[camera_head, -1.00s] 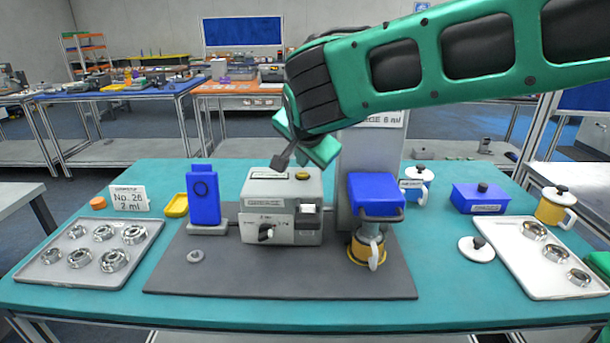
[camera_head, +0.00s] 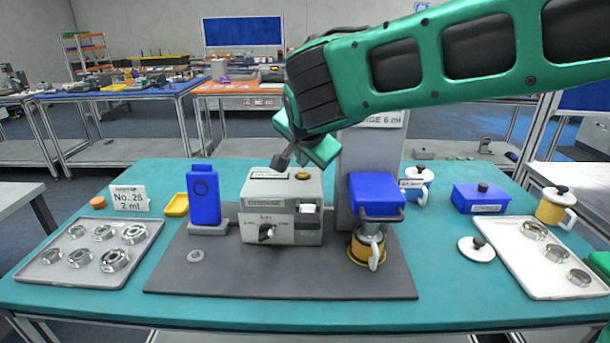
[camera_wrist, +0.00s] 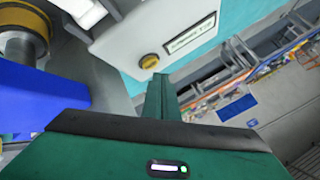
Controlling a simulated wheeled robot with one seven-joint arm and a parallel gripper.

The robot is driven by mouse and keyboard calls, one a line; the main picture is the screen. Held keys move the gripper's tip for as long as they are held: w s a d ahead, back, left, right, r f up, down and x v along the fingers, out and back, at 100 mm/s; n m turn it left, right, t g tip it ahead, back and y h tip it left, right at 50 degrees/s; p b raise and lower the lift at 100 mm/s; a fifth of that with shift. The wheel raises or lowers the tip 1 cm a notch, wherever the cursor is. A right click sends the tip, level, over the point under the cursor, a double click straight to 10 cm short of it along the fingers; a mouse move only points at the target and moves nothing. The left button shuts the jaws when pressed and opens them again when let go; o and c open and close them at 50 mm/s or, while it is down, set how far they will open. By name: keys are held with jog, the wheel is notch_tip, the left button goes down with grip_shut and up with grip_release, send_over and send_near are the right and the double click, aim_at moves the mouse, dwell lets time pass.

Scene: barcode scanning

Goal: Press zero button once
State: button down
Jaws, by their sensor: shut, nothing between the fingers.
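The grey-white machine (camera_head: 268,193) stands on the dark mat, with labels, a dark knob on its front and a yellow round button (camera_head: 302,175) on top.
A blue upright device (camera_head: 204,200) stands left of the machine, and a blue-headed dispenser (camera_head: 376,194) over a yellow mug stands right. Trays of metal rings (camera_head: 42,272) lie at both sides. The mat's front is mostly clear.

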aim_at(303, 176)
jog(key=shift+f, duration=0.15)
jog(key=shift+s+f, duration=0.1)
jog(key=shift+f, duration=0.15)
jog(key=shift+f, duration=0.45)
dwell(1.1)
jog(key=shift+r, duration=0.9)
jog(key=shift+r, duration=2.5)
jog(key=shift+s, duration=0.1)
